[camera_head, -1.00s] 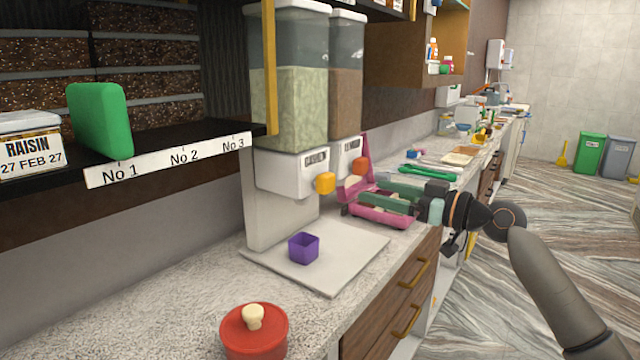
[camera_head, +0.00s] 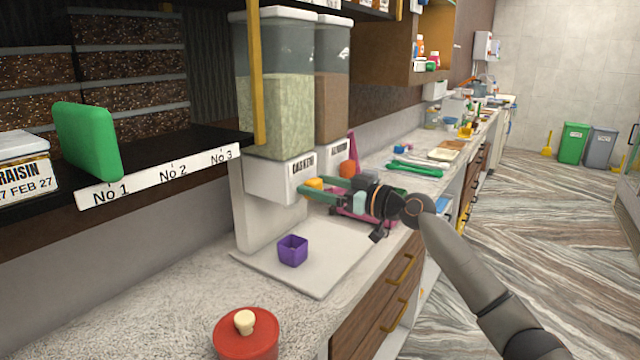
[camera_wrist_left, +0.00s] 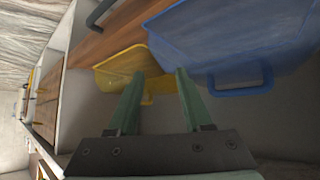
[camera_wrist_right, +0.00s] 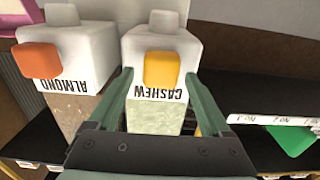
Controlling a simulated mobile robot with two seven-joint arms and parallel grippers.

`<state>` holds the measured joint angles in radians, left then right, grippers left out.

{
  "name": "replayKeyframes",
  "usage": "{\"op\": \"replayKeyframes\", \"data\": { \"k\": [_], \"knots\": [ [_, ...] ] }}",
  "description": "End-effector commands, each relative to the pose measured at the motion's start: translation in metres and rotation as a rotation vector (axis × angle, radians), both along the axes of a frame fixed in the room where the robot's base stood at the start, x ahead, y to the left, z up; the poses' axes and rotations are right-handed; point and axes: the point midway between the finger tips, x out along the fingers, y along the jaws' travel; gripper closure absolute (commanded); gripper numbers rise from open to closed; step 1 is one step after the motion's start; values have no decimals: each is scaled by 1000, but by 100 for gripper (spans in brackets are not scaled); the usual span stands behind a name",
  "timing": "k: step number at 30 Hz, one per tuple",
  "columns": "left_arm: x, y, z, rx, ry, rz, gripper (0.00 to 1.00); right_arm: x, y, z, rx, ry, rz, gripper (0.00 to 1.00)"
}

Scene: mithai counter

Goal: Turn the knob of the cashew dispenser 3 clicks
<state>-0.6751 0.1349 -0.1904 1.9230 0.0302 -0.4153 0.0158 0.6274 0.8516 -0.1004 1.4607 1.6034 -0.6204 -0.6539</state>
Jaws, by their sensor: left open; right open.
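The cashew dispenser (camera_head: 277,105) has a clear hopper of pale contents over a white body. Its label CASHEW shows in the head view, and upside down in the right wrist view (camera_wrist_right: 157,88). Its yellow knob (camera_head: 314,184) sits between the open fingers of my right gripper (camera_head: 318,190). In the right wrist view the knob (camera_wrist_right: 161,69) lies between the fingertips with a gap on each side; contact is not visible. My left gripper (camera_wrist_left: 158,85) is open and empty, seen only in its wrist view.
The almond dispenser (camera_head: 332,90) with an orange knob (camera_wrist_right: 41,59) stands beside it. A purple cup (camera_head: 292,250) stands on the white base below. A red lidded pot (camera_head: 247,338) is in front. Yellow (camera_wrist_left: 120,72) and blue bins (camera_wrist_left: 225,45) are near my left gripper.

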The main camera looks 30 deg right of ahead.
Motion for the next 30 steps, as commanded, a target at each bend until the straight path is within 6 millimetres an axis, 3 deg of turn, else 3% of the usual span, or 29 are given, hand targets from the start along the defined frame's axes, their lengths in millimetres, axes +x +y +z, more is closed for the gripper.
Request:
{"op": "replayKeyframes", "data": {
  "k": [7,27,30],
  "knots": [
    [0,0,0,-2,-1,1,50,1,0,0,0,0,0,18],
    [3,-4,5,-8,-11,-4,50,0,0,-1,0,1,0,93],
    [3,-4,5,-8,-11,-4,50,0,0,-1,0,1,0,100]
  ]
}}
